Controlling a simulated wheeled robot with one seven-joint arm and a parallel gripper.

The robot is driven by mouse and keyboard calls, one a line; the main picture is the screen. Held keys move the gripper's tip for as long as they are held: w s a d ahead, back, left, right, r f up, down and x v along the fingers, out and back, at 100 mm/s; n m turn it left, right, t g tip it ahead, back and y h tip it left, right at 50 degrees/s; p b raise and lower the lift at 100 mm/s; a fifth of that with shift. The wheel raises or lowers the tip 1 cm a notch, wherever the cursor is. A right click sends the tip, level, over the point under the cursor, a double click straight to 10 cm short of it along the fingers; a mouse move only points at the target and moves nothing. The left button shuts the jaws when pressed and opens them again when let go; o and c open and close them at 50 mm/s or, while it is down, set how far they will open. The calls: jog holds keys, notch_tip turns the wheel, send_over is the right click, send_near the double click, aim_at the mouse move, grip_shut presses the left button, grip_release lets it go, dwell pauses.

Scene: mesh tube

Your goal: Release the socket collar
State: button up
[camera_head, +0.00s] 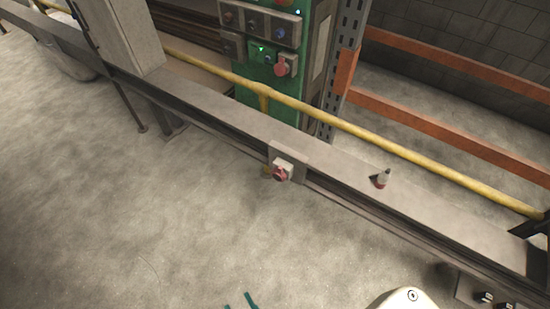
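A small socket (283,165) sits on a grey plate on the front side of the long beam, near the middle of the head view. It has a pale housing and a reddish round collar (279,174) with a dark centre. Two teal tips, which look like the fingertips of my gripper (241,302), show at the bottom edge. Floor shows between them, and nothing is seen held. They are well below the socket in the picture and apart from it. The rest of the gripper is out of frame.
The grey beam (215,107) crosses diagonally, with a yellow rail (400,150) behind it. A green panel (262,78) with another red-fronted socket (286,65) stands behind. The floor (130,215) in front is clear.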

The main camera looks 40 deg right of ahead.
jog(key=w+a+f+m+g, duration=0.1)
jog(key=w+a+f+g, duration=0.25)
jog(key=w+f, duration=1.35)
jog(key=w+d+f+n+g+y, duration=0.1)
jog(key=w+d, duration=0.2)
jog(key=w, duration=0.7)
jog(key=w+d+f+n+g+y, duration=0.1)
jog(key=w+d+n+g, duration=0.1)
jog(key=w, duration=0.8)
notch_tip(320, 180, up, 16)
jog(key=n+g+h, duration=0.2)
jog(key=n+g, duration=0.1)
jog(key=g, duration=0.6)
send_over(281, 167)
jog(key=shift+t, duration=0.25)
notch_tip(281, 167, down, 10)
jog(key=shift+a+f, duration=0.1)
jog(key=shift+f, duration=0.05)
jog(key=shift+c, duration=0.3)
